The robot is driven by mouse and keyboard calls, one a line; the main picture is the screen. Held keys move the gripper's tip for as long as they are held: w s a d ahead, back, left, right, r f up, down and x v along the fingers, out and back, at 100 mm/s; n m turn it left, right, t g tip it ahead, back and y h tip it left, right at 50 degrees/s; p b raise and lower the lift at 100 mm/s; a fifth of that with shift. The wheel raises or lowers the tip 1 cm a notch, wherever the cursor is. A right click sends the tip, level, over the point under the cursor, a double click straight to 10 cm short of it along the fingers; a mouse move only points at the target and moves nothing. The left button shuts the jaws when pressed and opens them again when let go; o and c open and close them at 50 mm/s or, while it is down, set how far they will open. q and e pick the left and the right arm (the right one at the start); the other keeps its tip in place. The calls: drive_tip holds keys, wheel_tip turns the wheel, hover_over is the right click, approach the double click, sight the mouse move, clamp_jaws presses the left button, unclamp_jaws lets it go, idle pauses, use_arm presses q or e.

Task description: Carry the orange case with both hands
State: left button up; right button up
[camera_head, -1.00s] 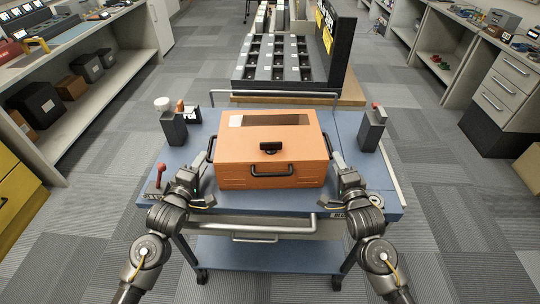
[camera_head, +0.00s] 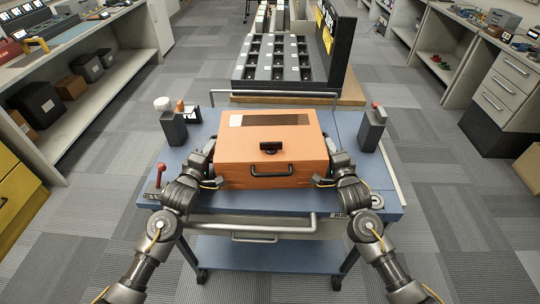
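The orange case (camera_head: 268,150) sits flat on the blue cart top (camera_head: 345,125), with a dark latch and a black front handle (camera_head: 271,169). My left gripper (camera_head: 208,151) is at the case's left side and my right gripper (camera_head: 332,149) is at its right side, both close against it. The case's side handles are mostly hidden by the grippers. The fingers are too small and covered to tell whether they are closed on the handles.
Dark upright blocks stand on the cart at the left (camera_head: 174,128) and right (camera_head: 372,130). A red-topped item (camera_head: 160,174) is at the front left. A rack of dark trays (camera_head: 277,60) stands behind the cart. Shelves line both sides, with carpet free between.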

use_arm(q)
clamp_jaws()
use_arm(e)
clamp_jaws()
drive_tip(key=shift+f, duration=0.15)
idle(0.6)
use_arm(q)
drive_tip(key=shift+r, duration=0.25)
use_arm(e)
drive_tip(key=shift+r, duration=0.3)
